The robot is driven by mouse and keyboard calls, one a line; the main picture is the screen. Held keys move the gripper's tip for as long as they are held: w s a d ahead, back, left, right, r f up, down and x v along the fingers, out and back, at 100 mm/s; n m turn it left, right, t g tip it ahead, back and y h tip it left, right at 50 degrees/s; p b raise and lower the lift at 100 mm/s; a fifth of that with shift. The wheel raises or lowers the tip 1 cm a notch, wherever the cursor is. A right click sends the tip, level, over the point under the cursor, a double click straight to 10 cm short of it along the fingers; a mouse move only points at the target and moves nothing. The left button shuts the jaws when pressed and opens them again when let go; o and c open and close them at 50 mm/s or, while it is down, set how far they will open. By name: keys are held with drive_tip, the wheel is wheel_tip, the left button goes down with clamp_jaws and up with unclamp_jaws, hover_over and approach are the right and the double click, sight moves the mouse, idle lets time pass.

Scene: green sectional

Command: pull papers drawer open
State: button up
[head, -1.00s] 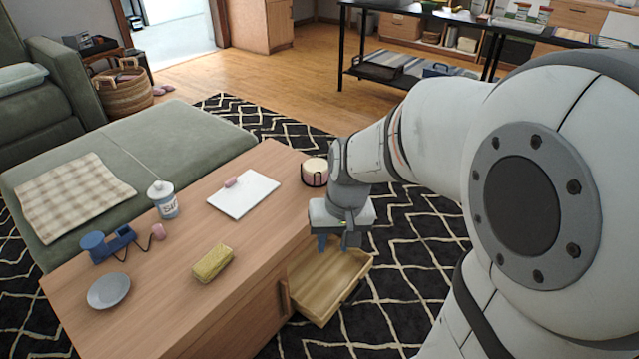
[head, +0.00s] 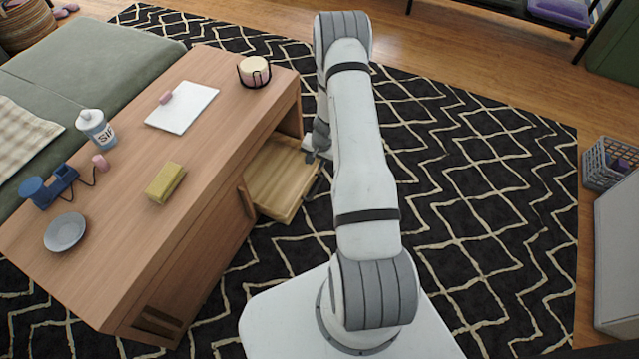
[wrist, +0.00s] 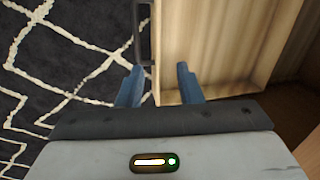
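The papers drawer (head: 275,180) is a light wooden box standing out of the right side of the wooden table (head: 130,235). Its inside is visible and looks empty. In the wrist view, the drawer (wrist: 205,45) has a dark bar handle (wrist: 139,30) on its front. My gripper (head: 314,150) is at the drawer's front in the head view, partly hidden by my arm. In the wrist view, the blue fingers of my gripper (wrist: 160,85) are apart, one on the rug side and one over the drawer side. I cannot tell whether they touch it.
A candle in a holder (head: 254,71), a white board (head: 182,108), a yellow sponge (head: 166,183), a grey plate (head: 65,232) and a bottle (head: 96,128) stand on the table. The patterned rug (head: 480,190) is clear to the right. A grey basket (head: 608,163) stands at the far right.

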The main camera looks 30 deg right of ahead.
drive_tip(key=m, duration=0.1)
approach(318, 187)
drive_tip(key=b+x, duration=0.3)
drive_tip(key=x, duration=0.4)
drive_tip(key=shift+w+a+f, duration=0.2)
drive_tip(key=shift+f, duration=0.15)
clamp_jaws()
